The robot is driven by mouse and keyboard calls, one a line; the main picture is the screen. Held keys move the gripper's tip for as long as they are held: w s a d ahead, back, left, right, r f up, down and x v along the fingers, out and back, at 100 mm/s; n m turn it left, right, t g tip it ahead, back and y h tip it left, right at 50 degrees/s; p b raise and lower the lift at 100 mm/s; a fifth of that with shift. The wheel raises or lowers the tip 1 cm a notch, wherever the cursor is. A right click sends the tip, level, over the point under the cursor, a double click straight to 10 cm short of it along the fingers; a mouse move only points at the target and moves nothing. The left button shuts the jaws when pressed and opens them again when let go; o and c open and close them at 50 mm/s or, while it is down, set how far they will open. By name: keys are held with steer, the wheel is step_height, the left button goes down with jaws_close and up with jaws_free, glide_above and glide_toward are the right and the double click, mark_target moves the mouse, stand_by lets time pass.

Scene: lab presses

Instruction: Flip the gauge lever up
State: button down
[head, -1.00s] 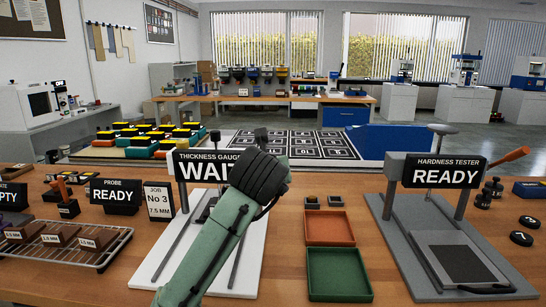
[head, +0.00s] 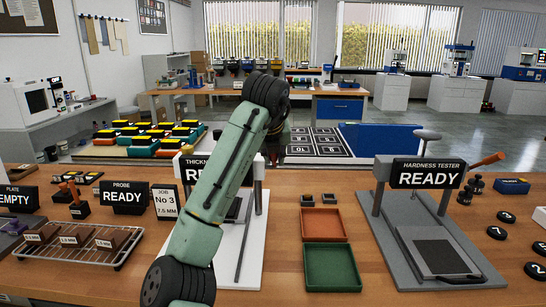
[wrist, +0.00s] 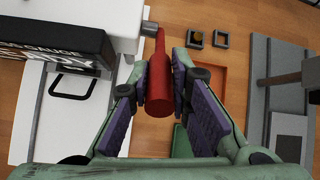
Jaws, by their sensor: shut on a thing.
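The thickness gauge's sign (head: 190,170) is mostly behind my arm in the head view. In the wrist view the gauge sign (wrist: 62,55) shows upside of its box with a word ending in "DY". The red gauge lever (wrist: 158,92) sticks out from a grey pivot beside the sign. My gripper (wrist: 162,75) is shut on the red lever, with a purple-padded finger on each side of it. In the head view my arm rises in front of the gauge, and its fingers are hidden.
The hardness tester (head: 427,174) stands to the right, reading READY. An orange tray (head: 323,224) and a green tray (head: 332,268) lie between the two machines. A wire rack (head: 80,246) with labelled blocks is at the left. A probe sign (head: 123,197) stands behind it.

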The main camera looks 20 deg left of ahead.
steer(key=shift+r, duration=0.1)
steer(key=c, duration=1.5)
jaws_free()
steer(key=v, duration=1.1)
steer(key=shift+s+r, duration=0.3)
